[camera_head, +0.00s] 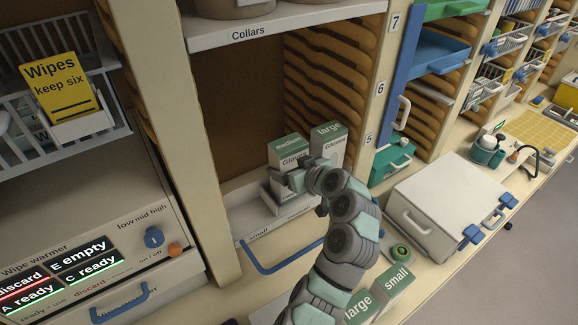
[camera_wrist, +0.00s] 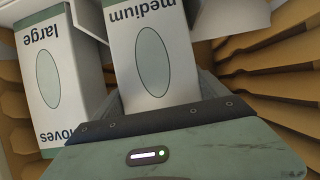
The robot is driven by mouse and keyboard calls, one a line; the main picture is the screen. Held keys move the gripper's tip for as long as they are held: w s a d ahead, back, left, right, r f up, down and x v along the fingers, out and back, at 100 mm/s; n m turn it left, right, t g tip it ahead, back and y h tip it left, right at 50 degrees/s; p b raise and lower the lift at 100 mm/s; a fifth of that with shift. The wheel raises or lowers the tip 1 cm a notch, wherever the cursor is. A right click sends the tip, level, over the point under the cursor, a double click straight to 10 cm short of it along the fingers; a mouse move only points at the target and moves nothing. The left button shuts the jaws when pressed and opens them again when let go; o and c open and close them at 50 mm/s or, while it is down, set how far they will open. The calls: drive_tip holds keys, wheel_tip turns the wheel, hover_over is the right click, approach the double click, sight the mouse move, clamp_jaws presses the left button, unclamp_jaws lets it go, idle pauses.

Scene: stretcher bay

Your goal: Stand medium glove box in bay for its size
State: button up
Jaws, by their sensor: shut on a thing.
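The medium glove box (camera_head: 285,152), white with a green top band, stands roughly upright in the pull-out holder (camera_head: 240,215), left of the large glove box (camera_head: 328,141). My gripper (camera_head: 296,178) is shut on the medium box from the front. In the wrist view the medium box (camera_wrist: 152,62) rises from between the jaws (camera_wrist: 170,112), with the large box (camera_wrist: 48,75) beside it. The holder's front edge reads "small" at the left; further labels are partly covered by my arm. Whether the medium box's base touches the bay floor is hidden.
Glove boxes marked large (camera_head: 358,307) and small (camera_head: 398,282) lie on the counter by my arm. A blue handle (camera_head: 285,262) juts from the holder. The Collars shelf (camera_head: 290,25) is above, the wipe warmer (camera_head: 90,255) left, a white case (camera_head: 435,205) right.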

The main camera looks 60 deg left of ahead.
drive_tip(key=shift+f+b, duration=0.5)
drive_tip(key=shift+b, duration=0.3)
idle(0.5)
drive_tip(key=o, duration=1.8)
drive_tip(key=shift+c, duration=0.2)
drive_tip(key=shift+d, duration=0.1)
drive_tip(key=b+v, duration=0.2)
drive_tip(key=v, duration=0.8)
drive_tip(key=shift+d+r, duration=0.2)
drive_tip(key=shift+w, duration=0.1)
